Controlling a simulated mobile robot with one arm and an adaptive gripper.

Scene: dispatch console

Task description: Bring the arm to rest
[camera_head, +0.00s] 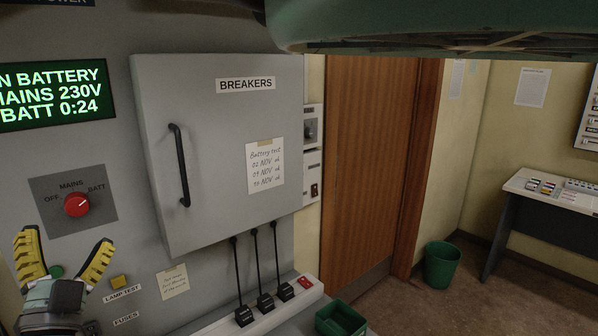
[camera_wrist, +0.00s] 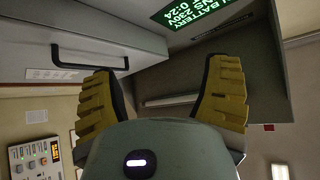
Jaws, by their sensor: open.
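My gripper (camera_head: 64,258) is at the lower left of the head view, its two yellow ribbed fingers spread apart with nothing between them. It is in front of the grey panel, below the red rotary switch (camera_head: 76,205) marked OFF, MAINS and BATT. In the wrist view my gripper (camera_wrist: 165,100) is also open and empty. The grey breaker cabinet (camera_head: 219,120) with a black handle (camera_head: 180,165) stands to the right of the gripper, and its door looks closed. The handle also shows in the wrist view (camera_wrist: 90,66). Whether the gripper touches the panel cannot be told.
A green display (camera_head: 55,94) reads battery and mains values. Black plugs (camera_head: 264,301) stand on a white power strip (camera_head: 250,322) below the cabinet. A green bin (camera_head: 441,264) is on the floor near a desk (camera_head: 545,200). A brown door (camera_head: 366,150) is behind. Floor at right is clear.

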